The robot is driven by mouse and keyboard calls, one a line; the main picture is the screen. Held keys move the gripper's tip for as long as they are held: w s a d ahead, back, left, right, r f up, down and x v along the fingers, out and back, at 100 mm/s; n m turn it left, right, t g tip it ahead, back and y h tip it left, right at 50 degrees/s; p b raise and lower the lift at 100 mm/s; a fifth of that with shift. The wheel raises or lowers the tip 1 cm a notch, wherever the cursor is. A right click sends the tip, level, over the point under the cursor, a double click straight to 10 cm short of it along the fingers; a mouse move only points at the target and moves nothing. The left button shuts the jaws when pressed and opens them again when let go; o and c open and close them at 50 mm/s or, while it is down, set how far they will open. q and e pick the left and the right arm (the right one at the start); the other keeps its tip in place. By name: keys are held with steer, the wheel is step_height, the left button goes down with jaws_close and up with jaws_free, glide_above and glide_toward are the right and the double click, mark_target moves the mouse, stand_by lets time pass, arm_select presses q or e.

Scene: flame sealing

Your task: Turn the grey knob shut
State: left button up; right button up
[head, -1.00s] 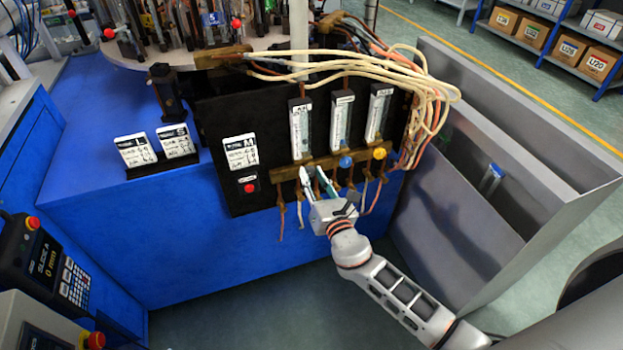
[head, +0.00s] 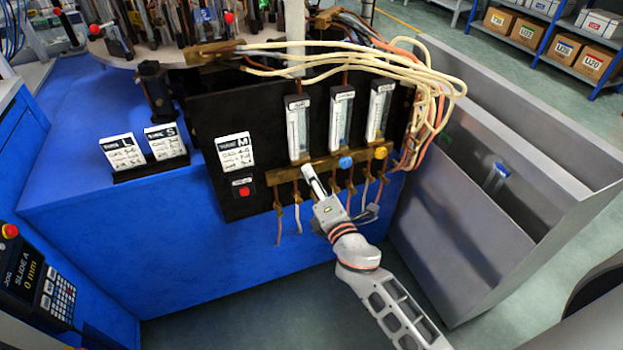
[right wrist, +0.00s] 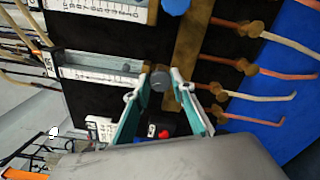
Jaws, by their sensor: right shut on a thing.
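The grey knob (right wrist: 160,80) shows in the right wrist view, on the brass bar (right wrist: 190,45) below the leftmost flow tube (right wrist: 100,68). My right gripper (right wrist: 162,84) has a fingertip on each side of the knob and is shut on it. In the head view the right gripper (head: 312,178) reaches up to the brass bar from below, its fingers one behind the other. There the knob is hidden behind the fingers. My left gripper is not in view.
A blue knob (head: 345,162) and a yellow knob (head: 380,152) sit to the right on the same bar. Hoses (head: 280,212) hang below it. A red button (head: 244,191) is on the black panel at left. A grey metal bin (head: 480,220) stands at right.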

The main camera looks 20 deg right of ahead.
steer(key=shift+f+m, duration=0.1)
steer(key=shift+m, duration=1.5)
steer(key=o, duration=1.1)
steer(key=s, duration=1.2)
steer(key=shift+d, duration=0.15)
steer(key=shift+m, duration=0.3)
